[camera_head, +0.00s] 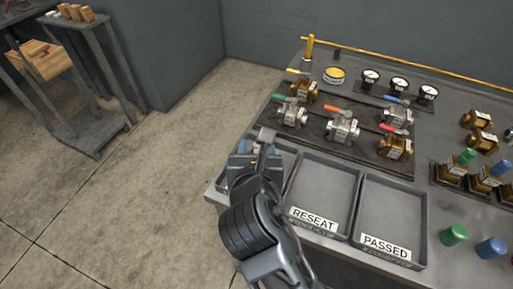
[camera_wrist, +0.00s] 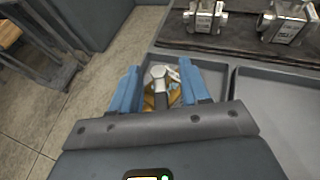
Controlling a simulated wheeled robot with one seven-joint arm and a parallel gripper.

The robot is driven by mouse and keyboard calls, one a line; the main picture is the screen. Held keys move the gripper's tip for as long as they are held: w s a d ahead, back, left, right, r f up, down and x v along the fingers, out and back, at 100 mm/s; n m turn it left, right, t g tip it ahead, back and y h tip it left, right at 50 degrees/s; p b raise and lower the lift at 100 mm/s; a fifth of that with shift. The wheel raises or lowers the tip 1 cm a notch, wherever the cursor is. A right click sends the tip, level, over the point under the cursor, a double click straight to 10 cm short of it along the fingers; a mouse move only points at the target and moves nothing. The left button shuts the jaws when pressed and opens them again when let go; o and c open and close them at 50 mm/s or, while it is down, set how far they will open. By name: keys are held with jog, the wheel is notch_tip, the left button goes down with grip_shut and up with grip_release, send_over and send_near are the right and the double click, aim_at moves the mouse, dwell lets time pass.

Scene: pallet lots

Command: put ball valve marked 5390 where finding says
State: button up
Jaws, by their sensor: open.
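My gripper (camera_head: 258,148) is open over the leftmost tray (camera_head: 284,160), whose label is hidden behind my arm. In the wrist view a brass valve with a pale grey handle (camera_wrist: 160,76) shows between the blue fingers; I cannot tell whether they touch it. Other ball valves stand on the dark mat: brass with yellow handle (camera_head: 304,92), silver with green handle (camera_head: 290,113), silver with orange handle (camera_head: 342,129), silver with blue handle (camera_head: 397,116) and brass with red handle (camera_head: 395,148). Their tag numbers are too small to read. The RESEAT tray (camera_head: 323,190) and PASSED tray (camera_head: 391,211) are empty.
Several gauges (camera_head: 399,84) and a yellow-topped tin (camera_head: 334,75) stand behind the mat. Brass fittings (camera_head: 484,180) and green (camera_head: 453,235) and blue (camera_head: 491,247) caps are at right. A yellow rail (camera_head: 420,68) edges the bench's back. Floor at left is clear before a grey stand (camera_head: 92,125).

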jog(key=v, duration=1.2)
jog(key=shift+r, duration=0.15)
jog(key=shift+a, duration=0.1)
jog(key=s+d+f+m+g+y, duration=0.1)
jog(key=s+d+f+m, duration=0.35)
jog(key=d+m, duration=0.2)
jog(key=s+d+f+m+y, duration=0.1)
jog(key=s+d+f+m, duration=0.35)
jog(key=d+m, duration=0.2)
jog(key=s+d+r+m+t+h, duration=0.1)
jog(key=s+d+r+m, duration=0.3)
jog(key=s+m, duration=0.5)
jog(key=s+d+r+m+t+h, duration=0.1)
jog(key=s+d+r+m, duration=0.3)
jog(key=s+m, duration=0.5)
jog(key=shift+d+m+h, duration=0.4)
jog(key=shift+d+m, duration=1)
jog(key=shift+m, duration=1.4)
